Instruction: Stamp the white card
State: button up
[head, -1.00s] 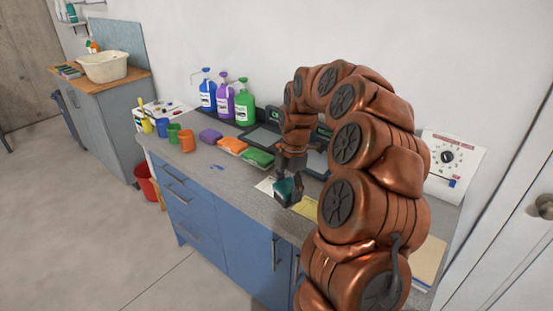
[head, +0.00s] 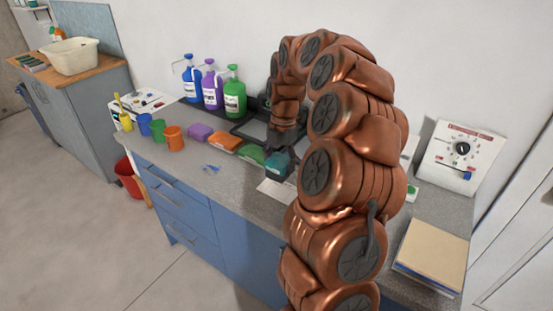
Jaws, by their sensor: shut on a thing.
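My gripper (head: 280,150) is over the grey counter in the head view, seen from behind my copper-coloured arm. It is shut on a teal stamp (head: 279,167), a dark-topped block. A white card (head: 275,190) lies on the counter just below and in front of the stamp, partly hidden by my arm. I cannot tell whether the stamp touches the card.
Purple (head: 200,132), orange (head: 224,141) and green (head: 250,153) blocks lie left of the gripper. Cups (head: 174,138) and pump bottles (head: 235,97) stand further left and back. A dial box (head: 461,157) and a tan book (head: 432,250) are at the right.

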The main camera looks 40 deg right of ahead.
jog(key=shift+s+d+f+b, duration=0.15)
jog(key=shift+f+b, duration=0.3)
jog(key=shift+f, duration=2.25)
jog(key=shift+f+b, duration=0.55)
dwell(0.5)
jog(key=shift+r, duration=0.15)
jog(key=shift+r+p, duration=1.05)
jog(key=shift+r, duration=2.35)
